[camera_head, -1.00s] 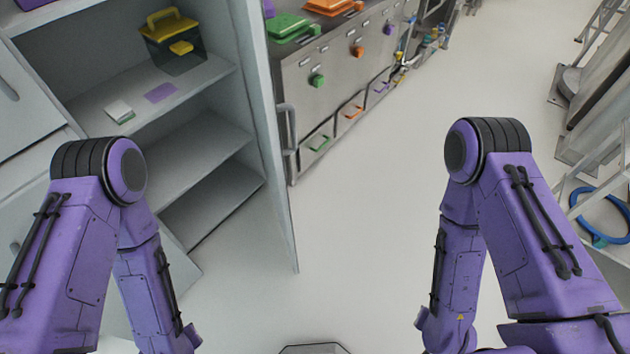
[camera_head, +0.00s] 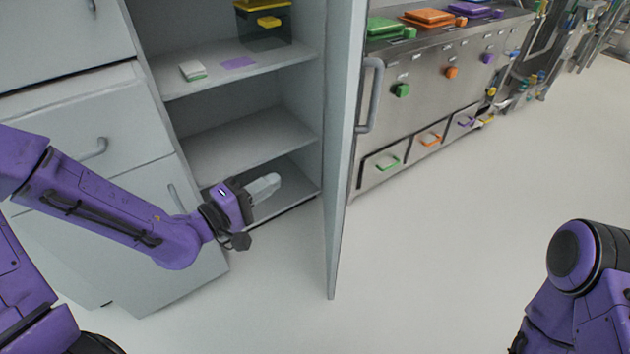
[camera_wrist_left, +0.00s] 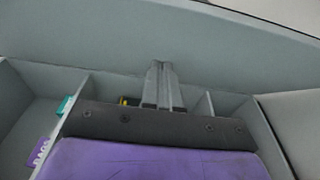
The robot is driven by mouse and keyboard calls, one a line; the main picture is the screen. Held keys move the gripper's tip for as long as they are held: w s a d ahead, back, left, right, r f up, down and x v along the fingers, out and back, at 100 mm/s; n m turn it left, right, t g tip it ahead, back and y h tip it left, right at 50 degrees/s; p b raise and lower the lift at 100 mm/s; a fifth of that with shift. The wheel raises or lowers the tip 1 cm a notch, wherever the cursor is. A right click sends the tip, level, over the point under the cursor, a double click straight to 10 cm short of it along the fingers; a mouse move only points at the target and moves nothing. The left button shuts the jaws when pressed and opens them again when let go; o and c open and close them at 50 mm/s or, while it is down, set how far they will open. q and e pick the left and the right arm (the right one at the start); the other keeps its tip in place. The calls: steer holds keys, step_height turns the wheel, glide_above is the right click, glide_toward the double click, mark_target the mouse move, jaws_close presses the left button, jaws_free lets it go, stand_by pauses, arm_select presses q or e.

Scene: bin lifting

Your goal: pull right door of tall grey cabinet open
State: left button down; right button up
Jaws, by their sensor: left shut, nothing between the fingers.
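The tall grey cabinet (camera_head: 152,75) stands at the left in the head view, its shelves exposed. Its right door (camera_head: 340,150) stands open, seen nearly edge-on, with a curved handle (camera_head: 371,95) on its right face. My left gripper (camera_head: 268,184) is shut and empty in front of the lower shelves, left of the door and apart from it in the head view. In the left wrist view the shut fingers (camera_wrist_left: 158,85) point at a broad grey panel (camera_wrist_left: 170,40). My right gripper is out of view; only part of my right arm shows.
A yellow-lidded box (camera_head: 264,25), a small white-green item (camera_head: 193,71) and a purple card (camera_head: 238,62) lie on a shelf. A steel counter (camera_head: 430,90) with coloured trays stands behind the door. The floor (camera_head: 450,220) on the right is clear.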

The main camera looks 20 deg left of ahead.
arm_select(q)
steer(key=w+d+p, duration=0.1)
steer(key=w+d, duration=0.6)
steer(key=w, duration=0.1)
steer(key=shift+d, duration=0.3)
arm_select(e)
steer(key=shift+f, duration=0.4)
arm_select(q)
steer(key=shift+d, duration=0.1)
